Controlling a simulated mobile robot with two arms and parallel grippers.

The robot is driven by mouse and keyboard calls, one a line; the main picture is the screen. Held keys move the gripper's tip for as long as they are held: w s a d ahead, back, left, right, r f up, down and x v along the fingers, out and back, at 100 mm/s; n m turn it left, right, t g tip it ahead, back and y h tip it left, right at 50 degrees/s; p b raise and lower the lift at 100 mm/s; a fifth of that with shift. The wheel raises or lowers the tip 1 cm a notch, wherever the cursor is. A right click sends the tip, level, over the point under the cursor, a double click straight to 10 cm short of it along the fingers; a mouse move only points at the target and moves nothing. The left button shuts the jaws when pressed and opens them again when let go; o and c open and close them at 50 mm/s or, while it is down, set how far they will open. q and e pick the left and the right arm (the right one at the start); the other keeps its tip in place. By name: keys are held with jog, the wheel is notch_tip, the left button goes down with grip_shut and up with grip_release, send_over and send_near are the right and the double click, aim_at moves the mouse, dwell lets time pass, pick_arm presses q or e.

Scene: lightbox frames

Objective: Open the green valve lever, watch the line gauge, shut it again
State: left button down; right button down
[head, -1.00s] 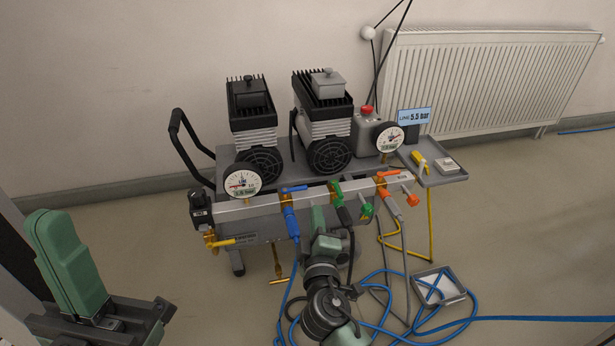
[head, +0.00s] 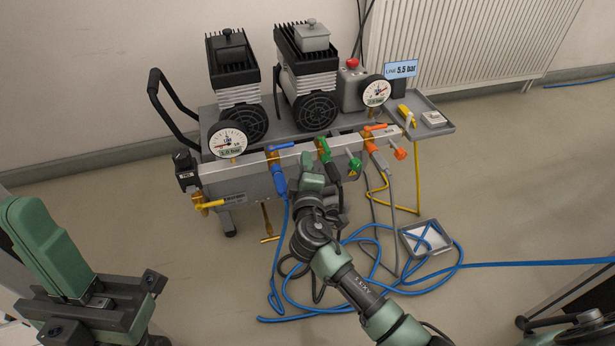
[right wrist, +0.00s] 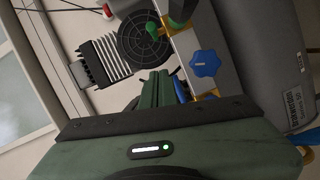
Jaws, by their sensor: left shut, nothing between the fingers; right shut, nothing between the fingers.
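The green valve lever (head: 323,149) stands up at an angle from the grey manifold bar, between the blue and orange levers. In the right wrist view, green valve parts (right wrist: 153,29) show near the top, beyond my fingers. My right gripper (head: 311,158) is shut and empty just in front of the manifold, close to the green lever; whether they touch is unclear. Its closed fingers show in the right wrist view (right wrist: 156,78). A round gauge (head: 228,140), apparently marked Line, stands at the manifold's left end; its readout is too small to read surely. My left gripper (head: 18,210) is shut and empty, far left.
A second gauge (head: 376,91) stands behind, beside a sign (head: 400,70) reading LINE 5.5 bar. Blue hose (head: 270,320) loops over the floor around a tray (head: 448,247).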

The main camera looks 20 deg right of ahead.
aim_at(325, 145)
jog(key=d, duration=0.1)
jog(key=w+d, duration=0.1)
jog(key=d, duration=0.1)
jog(key=w+d+f+b, duration=0.1)
jog(key=shift+w+d+f, duration=0.1)
jog(key=shift+w+d, duration=0.15)
dwell(0.3)
jog(key=shift+s+d+n+y, duration=0.1)
jog(key=shift+d+n+y, duration=0.15)
jog(key=shift+y, duration=0.35)
